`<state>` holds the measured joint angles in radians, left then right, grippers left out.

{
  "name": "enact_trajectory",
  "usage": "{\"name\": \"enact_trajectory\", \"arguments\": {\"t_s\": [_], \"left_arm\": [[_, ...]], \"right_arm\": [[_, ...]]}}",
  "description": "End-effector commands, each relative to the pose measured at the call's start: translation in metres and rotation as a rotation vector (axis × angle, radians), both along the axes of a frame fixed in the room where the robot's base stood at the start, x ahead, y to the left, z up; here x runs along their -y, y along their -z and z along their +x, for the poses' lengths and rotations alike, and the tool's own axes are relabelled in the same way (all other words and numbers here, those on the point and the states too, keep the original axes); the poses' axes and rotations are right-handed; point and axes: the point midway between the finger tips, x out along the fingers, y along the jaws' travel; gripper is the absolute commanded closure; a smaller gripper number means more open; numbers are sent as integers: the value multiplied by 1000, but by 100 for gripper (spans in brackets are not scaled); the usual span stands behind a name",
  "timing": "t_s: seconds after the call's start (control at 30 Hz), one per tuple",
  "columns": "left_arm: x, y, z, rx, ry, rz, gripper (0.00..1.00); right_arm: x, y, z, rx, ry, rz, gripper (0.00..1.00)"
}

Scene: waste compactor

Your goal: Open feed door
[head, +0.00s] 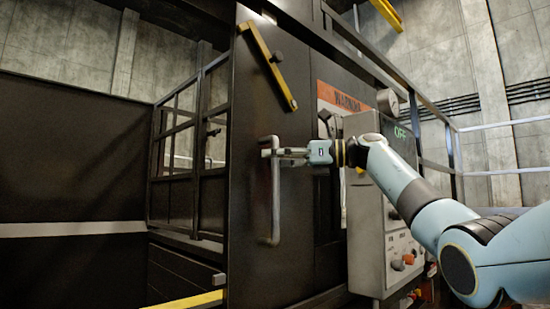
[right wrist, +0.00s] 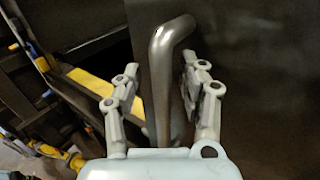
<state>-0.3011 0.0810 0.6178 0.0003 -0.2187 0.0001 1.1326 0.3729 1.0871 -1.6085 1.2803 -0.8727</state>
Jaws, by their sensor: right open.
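The feed door (head: 250,110) is a tall dark metal panel in the middle of the head view. I cannot tell whether it is fully shut. A grey metal bar handle (head: 275,205) stands upright on it. My right gripper (head: 268,153) is at the upper part of the handle, coming from the right. In the right wrist view the handle (right wrist: 160,75) runs between the two spread fingers of my right gripper (right wrist: 160,68). The jaws are open and are around the handle, with no clear grip on it. My left gripper is not in view.
A yellow bar (head: 268,65) slants across the top of the door. Railings (head: 185,125) stand at the left.

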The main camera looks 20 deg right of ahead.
Motion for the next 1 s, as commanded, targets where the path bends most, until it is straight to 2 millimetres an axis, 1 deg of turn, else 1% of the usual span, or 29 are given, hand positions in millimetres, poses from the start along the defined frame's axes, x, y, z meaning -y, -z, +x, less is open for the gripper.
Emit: {"name": "enact_trajectory", "arguments": {"t_s": [0.17, 0.2, 0.4, 0.53, 0.7, 1.0], "left_arm": [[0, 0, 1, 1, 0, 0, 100], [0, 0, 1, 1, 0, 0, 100], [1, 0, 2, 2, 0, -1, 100], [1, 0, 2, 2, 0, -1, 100], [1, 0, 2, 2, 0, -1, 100], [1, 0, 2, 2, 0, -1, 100]], "right_arm": [[25, 1, -16, -1, 4, -4, 58], [33, 2, -20, -2, 5, -5, 58], [70, 2, -45, -4, 4, -4, 58], [87, 2, -57, -4, 3, -3, 58], [96, 1, -64, -3, 1, -3, 58], [96, 1, -64, -2, 0, -2, 58]]}}
